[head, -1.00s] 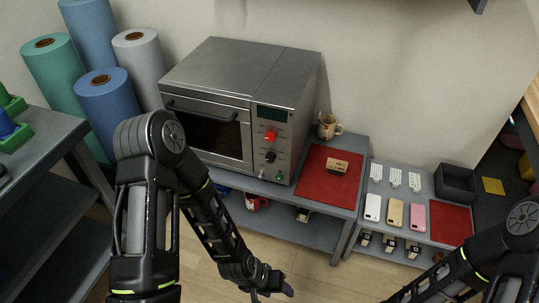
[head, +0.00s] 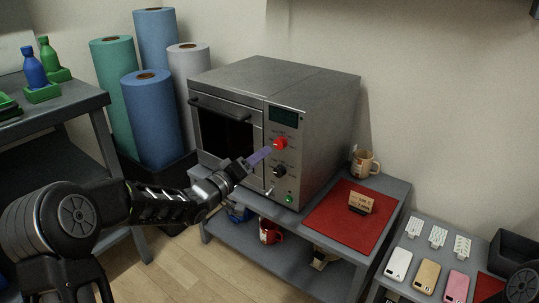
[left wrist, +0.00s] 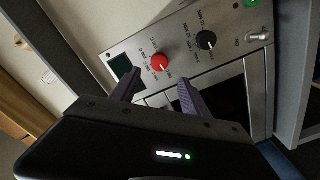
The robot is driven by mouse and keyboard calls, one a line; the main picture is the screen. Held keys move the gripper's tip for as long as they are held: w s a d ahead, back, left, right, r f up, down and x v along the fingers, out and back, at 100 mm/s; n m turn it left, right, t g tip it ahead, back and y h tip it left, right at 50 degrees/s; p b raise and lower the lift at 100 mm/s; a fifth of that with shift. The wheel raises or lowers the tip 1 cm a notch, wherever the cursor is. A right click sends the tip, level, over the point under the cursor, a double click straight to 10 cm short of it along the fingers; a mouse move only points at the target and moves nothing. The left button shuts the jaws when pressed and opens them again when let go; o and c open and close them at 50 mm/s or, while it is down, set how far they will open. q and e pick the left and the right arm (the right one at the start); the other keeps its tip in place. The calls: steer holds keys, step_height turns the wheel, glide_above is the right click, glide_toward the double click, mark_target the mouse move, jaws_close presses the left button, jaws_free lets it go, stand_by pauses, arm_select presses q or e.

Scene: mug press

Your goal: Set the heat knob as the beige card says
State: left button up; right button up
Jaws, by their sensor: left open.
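The press oven (head: 285,82) is a grey box with a control panel on its right front. The knobs also show in the left wrist view, red (left wrist: 160,62) and black (left wrist: 206,40). The beige card (head: 360,202) stands on a red mat; its writing is too small to read. My left gripper (head: 262,155) is open in front of the panel. In the wrist view, the red knob lies beyond the gap between its purple fingers, apparently untouched.
A toggle switch (head: 269,190) and green button (head: 290,199) sit low on the panel. A beige mug (head: 364,163) stands behind the red mat (head: 335,225). A red mug (head: 270,231) is on the lower shelf. Phone cases lie at right.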

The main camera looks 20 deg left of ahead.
mark_target(278, 145)
arm_select(q)
steer(key=shift+n, duration=0.5)
steer(key=shift+d, duration=0.1)
steer(key=b+x, duration=0.1)
steer(key=x, duration=0.6)
steer(key=shift+w+d+b, duration=0.2)
steer(key=shift+w+b, duration=0.15)
steer(key=shift+c, duration=0.4)
jaws_close()
